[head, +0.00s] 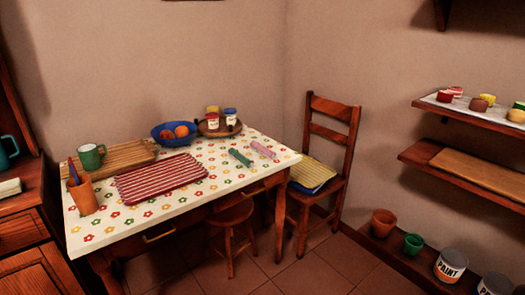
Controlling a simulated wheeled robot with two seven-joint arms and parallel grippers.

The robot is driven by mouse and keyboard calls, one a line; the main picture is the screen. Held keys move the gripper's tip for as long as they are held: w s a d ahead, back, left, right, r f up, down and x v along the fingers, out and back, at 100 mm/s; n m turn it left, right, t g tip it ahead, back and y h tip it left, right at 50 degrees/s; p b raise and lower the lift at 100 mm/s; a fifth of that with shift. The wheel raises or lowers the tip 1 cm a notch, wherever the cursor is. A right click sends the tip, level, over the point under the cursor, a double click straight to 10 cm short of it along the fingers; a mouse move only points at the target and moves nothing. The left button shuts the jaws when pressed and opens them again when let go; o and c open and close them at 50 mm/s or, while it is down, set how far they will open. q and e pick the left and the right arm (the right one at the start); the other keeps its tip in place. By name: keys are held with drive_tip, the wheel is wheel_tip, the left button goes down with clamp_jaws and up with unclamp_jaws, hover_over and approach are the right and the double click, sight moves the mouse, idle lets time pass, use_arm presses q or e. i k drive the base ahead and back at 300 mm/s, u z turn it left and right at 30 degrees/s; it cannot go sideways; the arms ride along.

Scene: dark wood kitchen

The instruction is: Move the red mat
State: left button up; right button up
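The red mat (162,179) has pale stripes and lies flat on the table (130,224), which has a white top patterned with colored flowers. The mat sits left of the table's middle, just in front of a wooden board, and nothing rests on it. Neither my left nor my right gripper shows in the head view.
A wooden board (122,157) and green mug (91,157) are behind the mat, an orange cup (84,198) left. A blue bowl (164,143) of fruit and a round tray (207,132) with jars stand behind.

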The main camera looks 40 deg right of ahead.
sight(135, 186)
drive_tip(key=z, duration=1.65)
drive_tip(key=i, duration=1.75)
drive_tip(key=u, duration=1.7)
